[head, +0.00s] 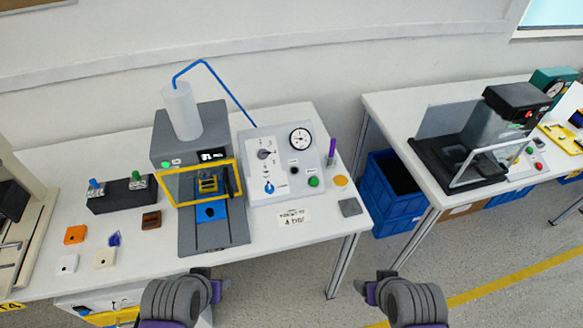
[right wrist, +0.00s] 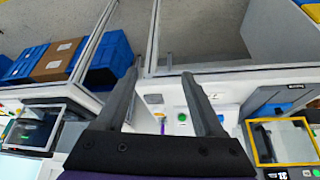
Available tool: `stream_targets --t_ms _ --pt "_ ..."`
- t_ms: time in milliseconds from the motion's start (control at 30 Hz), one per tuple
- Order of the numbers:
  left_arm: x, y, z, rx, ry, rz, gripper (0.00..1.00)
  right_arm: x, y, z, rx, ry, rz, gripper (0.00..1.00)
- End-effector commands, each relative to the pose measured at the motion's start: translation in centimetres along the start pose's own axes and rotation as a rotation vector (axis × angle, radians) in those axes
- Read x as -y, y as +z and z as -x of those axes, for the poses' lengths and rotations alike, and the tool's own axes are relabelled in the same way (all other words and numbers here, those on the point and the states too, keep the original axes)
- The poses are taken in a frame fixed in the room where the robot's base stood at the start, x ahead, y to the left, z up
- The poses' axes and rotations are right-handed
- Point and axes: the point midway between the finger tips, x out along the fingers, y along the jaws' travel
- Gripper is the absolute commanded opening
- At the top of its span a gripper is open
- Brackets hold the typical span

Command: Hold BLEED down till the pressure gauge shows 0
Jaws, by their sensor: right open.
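A sloped grey control panel (head: 262,190) stands on the left table. It carries a round white pressure gauge (head: 301,138), whose reading is too small to make out. Below the gauge are a small black button (head: 294,170) and a green button (head: 313,182); a grey knob (head: 264,154) and a blue knob (head: 269,188) sit to the left. I cannot read which control is marked BLEED. My left gripper (head: 219,287) and right gripper (head: 371,289) are in front of the table, apart from the panel. In the right wrist view my right gripper (right wrist: 162,72) is open and empty.
A press with a yellow frame (head: 203,184) stands left of the panel, with a blue hose (head: 228,88) above. A purple marker (head: 331,152) stands right of it. A second machine (head: 470,165) stands on the right table.

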Motion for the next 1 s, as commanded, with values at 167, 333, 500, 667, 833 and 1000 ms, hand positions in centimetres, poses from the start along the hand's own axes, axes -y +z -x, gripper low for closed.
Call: stream_targets --t_ms 167,333,500,667,833,1000 --pt "0.0 0.0 0.0 0.0 0.0 0.0 0.5 0.0 0.0 0.0 0.0 0.0 0.0 0.7" --pt "0.0 0.0 0.0 0.0 0.0 0.0 0.5 0.0 0.0 0.0 0.0 0.0 0.0 0.7" --pt "0.0 0.0 0.0 0.0 0.0 0.0 0.5 0.0 0.0 0.0 0.0 0.0 0.0 0.61" --pt "0.0 0.0 0.0 0.0 0.0 0.0 0.5 0.0 0.0 0.0 0.0 0.0 0.0 0.32" --pt "0.0 0.0 0.0 0.0 0.0 0.0 0.5 0.0 0.0 0.0 0.0 0.0 0.0 0.02" --pt "0.0 0.0 0.0 0.0 0.0 0.0 0.5 0.0 0.0 0.0 0.0 0.0 0.0 0.0"
